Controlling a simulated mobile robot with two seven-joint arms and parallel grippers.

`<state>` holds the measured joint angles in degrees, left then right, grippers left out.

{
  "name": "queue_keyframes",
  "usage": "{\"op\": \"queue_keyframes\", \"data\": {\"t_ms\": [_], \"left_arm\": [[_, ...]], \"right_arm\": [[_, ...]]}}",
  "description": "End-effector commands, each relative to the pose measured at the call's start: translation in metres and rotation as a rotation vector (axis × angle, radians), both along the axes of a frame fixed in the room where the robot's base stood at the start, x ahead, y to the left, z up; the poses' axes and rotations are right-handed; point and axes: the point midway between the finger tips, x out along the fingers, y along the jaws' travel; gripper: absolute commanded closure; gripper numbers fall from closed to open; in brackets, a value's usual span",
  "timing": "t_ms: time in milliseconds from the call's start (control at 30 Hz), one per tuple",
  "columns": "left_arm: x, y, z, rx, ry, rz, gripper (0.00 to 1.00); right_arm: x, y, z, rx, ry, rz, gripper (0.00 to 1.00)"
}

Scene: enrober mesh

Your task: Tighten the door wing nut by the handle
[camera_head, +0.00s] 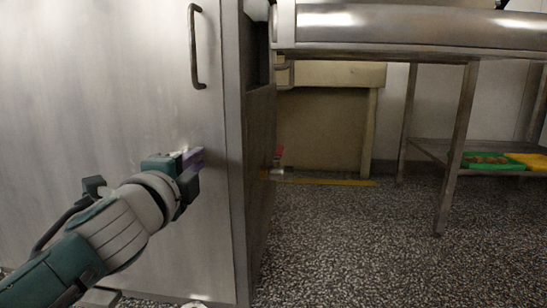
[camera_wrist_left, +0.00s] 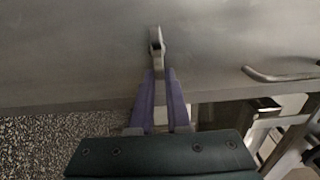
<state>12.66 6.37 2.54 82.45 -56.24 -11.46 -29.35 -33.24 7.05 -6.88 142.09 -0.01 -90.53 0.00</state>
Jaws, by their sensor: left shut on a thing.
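The steel door (camera_head: 120,120) fills the left of the head view, with its bar handle (camera_head: 195,46) upright near the right edge. My left gripper (camera_head: 193,159) is at the door face, below the handle. In the left wrist view, the purple fingers of my left gripper (camera_wrist_left: 160,80) are closed around a small grey metal wing nut (camera_wrist_left: 156,42), which sticks out past the fingertips toward the door. The handle (camera_wrist_left: 282,76) is to the right there. In the head view the fingers hide the wing nut. My right gripper is not in view.
A steel table (camera_head: 410,28) stands at the right, with a green tray (camera_head: 488,161) and a yellow tray (camera_head: 530,161) on its lower shelf. The speckled floor (camera_head: 370,240) in front is clear. A beige panel (camera_head: 322,120) stands behind.

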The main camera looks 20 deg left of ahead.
Motion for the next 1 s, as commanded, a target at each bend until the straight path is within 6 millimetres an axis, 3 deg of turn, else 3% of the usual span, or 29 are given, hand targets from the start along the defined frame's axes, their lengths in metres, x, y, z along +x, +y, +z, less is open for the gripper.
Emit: {"op": "queue_keyframes", "data": {"t_ms": [333,367,633,1000], "left_arm": [[-0.0011,0.0015,-0.0042,0.002,0.011,0.005,1.0],[-0.001,0.0016,-0.0042,0.002,0.01,0.005,0.84],[-0.0005,0.001,-0.0017,0.002,0.005,0.003,0.55],[-0.0101,-0.002,0.0007,0.0,0.003,0.001,0.55]], "right_arm": [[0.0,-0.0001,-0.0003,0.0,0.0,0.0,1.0],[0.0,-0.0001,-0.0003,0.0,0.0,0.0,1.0],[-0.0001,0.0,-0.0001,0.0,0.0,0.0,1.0],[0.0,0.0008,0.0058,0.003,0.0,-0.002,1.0]]}}
